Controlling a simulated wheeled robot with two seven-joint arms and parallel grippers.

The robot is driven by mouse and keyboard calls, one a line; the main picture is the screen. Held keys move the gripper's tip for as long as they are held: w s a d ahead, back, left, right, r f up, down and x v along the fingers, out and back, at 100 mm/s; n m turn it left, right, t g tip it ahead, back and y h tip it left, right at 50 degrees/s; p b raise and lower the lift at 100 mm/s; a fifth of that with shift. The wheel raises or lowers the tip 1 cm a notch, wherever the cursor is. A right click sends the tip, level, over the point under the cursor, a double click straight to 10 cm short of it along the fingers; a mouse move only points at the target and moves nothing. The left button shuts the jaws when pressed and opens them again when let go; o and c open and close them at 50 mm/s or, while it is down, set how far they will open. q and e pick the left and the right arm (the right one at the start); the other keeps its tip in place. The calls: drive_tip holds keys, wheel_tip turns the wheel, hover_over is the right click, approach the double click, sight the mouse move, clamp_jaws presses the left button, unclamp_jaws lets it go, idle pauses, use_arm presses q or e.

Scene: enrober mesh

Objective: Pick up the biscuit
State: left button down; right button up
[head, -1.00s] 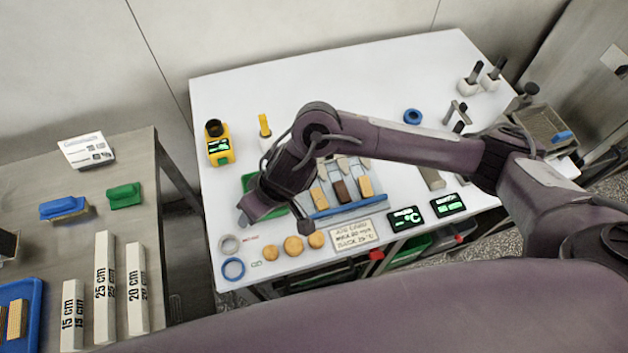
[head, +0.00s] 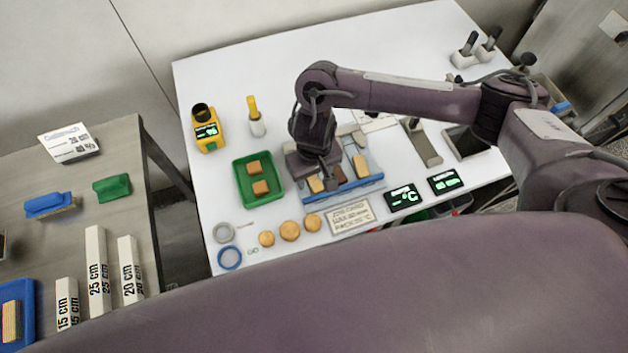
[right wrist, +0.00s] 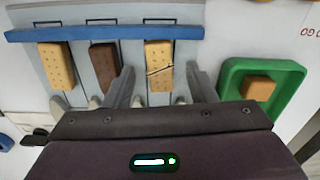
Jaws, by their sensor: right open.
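Three biscuits lie in separate lanes of a grey rack with a blue front bar (head: 345,188). In the head view they are a pale biscuit (head: 316,185) at left, a dark brown one (head: 338,177) in the middle and a pale one (head: 361,165) at right. The right wrist view shows them in reverse order: whole pale biscuit (right wrist: 57,65), brown biscuit (right wrist: 104,68), and a pale biscuit with a dark slanting line like a crack (right wrist: 158,66). My right gripper (right wrist: 164,88) is open, its fingers apart on either side of the lined biscuit's lane. My left gripper is out of view.
A green tray (head: 240,182) with two biscuit pieces stands left of the rack. Round biscuits (head: 289,230), tape rings (head: 229,257), a sign (head: 351,217) and displays (head: 403,197) line the front edge. A yellow device (head: 207,133) stands behind the tray.

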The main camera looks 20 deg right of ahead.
drive_tip(key=shift+f, duration=0.45)
drive_tip(key=c, duration=0.9)
drive_tip(key=shift+o, duration=0.2)
drive_tip(key=shift+r, duration=0.1)
